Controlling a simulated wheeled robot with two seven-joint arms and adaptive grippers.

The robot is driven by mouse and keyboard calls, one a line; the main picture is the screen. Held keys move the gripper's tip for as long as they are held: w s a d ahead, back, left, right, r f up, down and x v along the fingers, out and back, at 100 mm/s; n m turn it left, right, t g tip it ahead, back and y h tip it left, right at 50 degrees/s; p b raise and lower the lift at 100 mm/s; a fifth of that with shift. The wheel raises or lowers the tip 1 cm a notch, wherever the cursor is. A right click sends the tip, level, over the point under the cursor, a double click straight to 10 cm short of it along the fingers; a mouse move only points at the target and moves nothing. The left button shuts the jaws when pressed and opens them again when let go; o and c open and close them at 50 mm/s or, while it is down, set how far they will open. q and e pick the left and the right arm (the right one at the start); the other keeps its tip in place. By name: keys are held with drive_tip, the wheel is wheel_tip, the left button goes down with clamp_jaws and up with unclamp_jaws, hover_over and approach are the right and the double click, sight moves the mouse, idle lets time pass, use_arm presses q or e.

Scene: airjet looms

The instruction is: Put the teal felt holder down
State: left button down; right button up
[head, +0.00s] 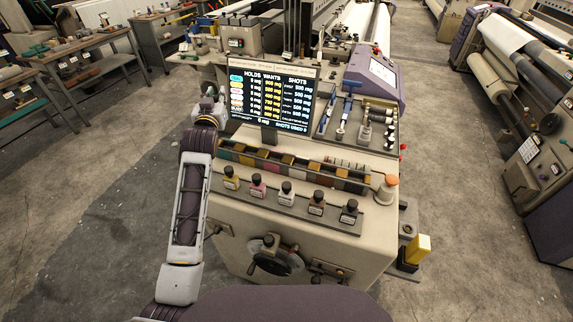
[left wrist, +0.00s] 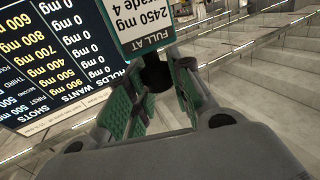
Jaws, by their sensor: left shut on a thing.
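My left gripper (head: 210,106) is at the left edge of the console, beside the lit screen. In the left wrist view its two green-padded fingers (left wrist: 165,100) are shut on a dark, round piece (left wrist: 156,74). In the head view the held thing cannot be made out. My right gripper is not in view.
The screen (head: 268,98) lists holds, wants and shots. A row of small dark-capped bottles (head: 287,190) stands on the console's front ledge, below a rack of coloured blocks (head: 278,165). Tools (head: 345,115) lie at the right. Workbenches (head: 80,70) stand at the left, with clear floor between.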

use_arm(q)
drive_tip(key=shift+a+f, duration=0.1)
drive_tip(key=shift+f, duration=0.65)
wheel_tip(320, 180, down, 4)
drive_tip(key=shift+f, duration=0.7)
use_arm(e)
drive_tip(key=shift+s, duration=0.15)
